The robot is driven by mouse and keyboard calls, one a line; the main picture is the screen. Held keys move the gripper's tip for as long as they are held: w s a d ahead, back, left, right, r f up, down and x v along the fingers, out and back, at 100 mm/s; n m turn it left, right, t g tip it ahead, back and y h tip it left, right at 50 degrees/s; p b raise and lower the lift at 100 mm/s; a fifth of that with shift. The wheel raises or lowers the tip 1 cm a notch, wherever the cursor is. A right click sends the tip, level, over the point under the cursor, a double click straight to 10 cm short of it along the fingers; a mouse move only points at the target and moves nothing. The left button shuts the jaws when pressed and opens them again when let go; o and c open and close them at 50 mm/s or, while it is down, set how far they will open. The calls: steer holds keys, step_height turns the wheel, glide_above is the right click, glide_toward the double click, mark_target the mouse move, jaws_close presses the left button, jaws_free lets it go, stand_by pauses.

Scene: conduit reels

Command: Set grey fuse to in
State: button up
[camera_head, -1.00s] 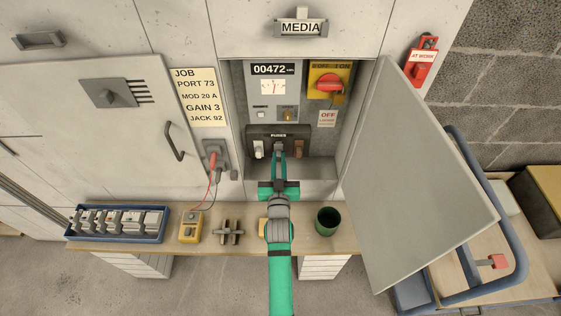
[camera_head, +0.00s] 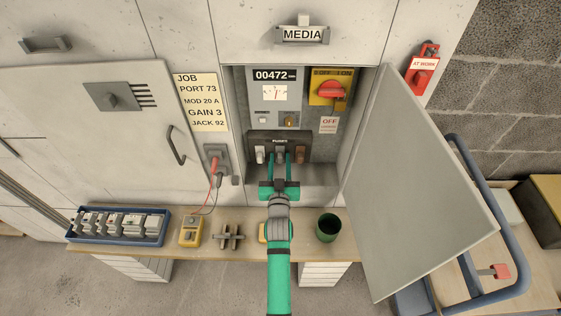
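The grey fuse (camera_head: 280,156) is the middle one of three in the dark fuse block (camera_head: 256,138) inside the open cabinet. It looks seated in the block, but my fingers partly cover it and its exact depth is hard to tell. My gripper (camera_head: 280,160) reaches up to it from below, with one green finger on each side. The fingers stand apart with small gaps, so it looks open around the grey fuse. A white fuse (camera_head: 260,155) is to the left and a brown fuse (camera_head: 299,154) is to the right.
The open cabinet door (camera_head: 420,190) blocks the right side. Above the fuses are a meter (camera_head: 274,92) and a red switch (camera_head: 331,90). The bench holds a blue tray (camera_head: 118,241), a yellow tester (camera_head: 190,231) and a green cup (camera_head: 328,228).

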steer(key=shift+s, duration=0.1)
steer(key=s, duration=1)
steer(key=shift+s+d, duration=0.35)
steer(key=shift+d, duration=0.1)
steer(key=s+d+f+g, duration=0.1)
steer(key=s+d+f, duration=0.1)
steer(key=s, duration=0.9)
steer(key=s+d+f, duration=0.2)
steer(key=s, duration=0.9)
steer(key=s+r, duration=0.2)
steer(key=s, duration=0.6)
steer(key=s+d+r+m+g+h, duration=0.1)
steer(key=s+r, duration=0.2)
steer(key=s, duration=0.5)
steer(key=shift+s+r+g+h, duration=0.2)
steer(key=shift+r+g+h, duration=0.1)
steer(key=shift+r, duration=0.05)
steer(key=shift+o, duration=0.5)
steer(key=shift+w, duration=0.1)
